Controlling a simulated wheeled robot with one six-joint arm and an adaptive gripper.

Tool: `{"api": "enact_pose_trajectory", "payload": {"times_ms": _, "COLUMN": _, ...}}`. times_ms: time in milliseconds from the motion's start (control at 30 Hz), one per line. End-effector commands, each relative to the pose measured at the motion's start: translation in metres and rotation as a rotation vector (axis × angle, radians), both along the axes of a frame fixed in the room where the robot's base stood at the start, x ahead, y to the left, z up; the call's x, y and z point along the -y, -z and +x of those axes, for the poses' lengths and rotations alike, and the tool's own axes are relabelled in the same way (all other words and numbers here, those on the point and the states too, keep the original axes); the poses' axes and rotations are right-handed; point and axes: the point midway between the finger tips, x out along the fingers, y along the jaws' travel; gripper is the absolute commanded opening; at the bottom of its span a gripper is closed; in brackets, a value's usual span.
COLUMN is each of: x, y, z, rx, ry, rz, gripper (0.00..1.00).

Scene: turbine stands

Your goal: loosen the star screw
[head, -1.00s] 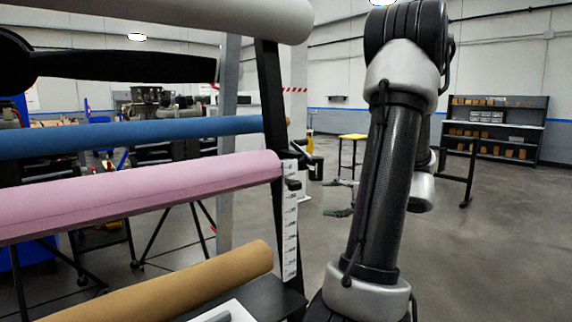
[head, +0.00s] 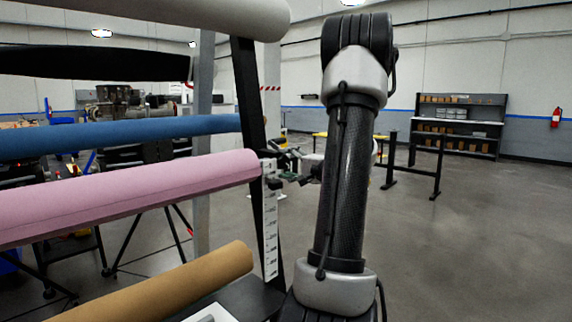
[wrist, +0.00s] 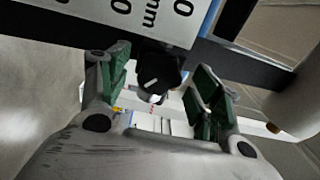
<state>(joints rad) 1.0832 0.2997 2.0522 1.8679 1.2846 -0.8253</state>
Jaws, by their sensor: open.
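The star screw (wrist: 159,72) is a black lobed knob just below the white ruler plate in the wrist view. My gripper (wrist: 164,82) is open, with one green-padded finger to the left of the knob and one to the right. The knob shows between the fingers, with gaps on both sides; whether it lies at fingertip depth I cannot tell. In the head view my gripper (head: 290,166) is small, beside the rack's black upright near the ruler's top. Which dark part there is the screw is unclear.
The black upright (head: 246,110) carries the white ruler strip (head: 271,225). Pink (head: 120,190), blue (head: 110,136) and brown (head: 180,290) rolls extend left from the rack. A shelf unit (head: 458,125) stands at the back right. The floor (head: 470,240) on the right is clear.

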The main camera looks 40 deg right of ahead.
Motion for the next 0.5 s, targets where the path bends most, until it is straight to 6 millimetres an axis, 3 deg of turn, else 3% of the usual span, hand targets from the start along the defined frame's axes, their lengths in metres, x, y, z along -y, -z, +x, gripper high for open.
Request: {"api": "enact_pose_trajectory", "payload": {"times_ms": 500, "x": -0.0009, "y": 0.0, "z": 0.0104, "rx": 0.0, "ry": 0.0, "rz": 0.001, "gripper": 0.64}}
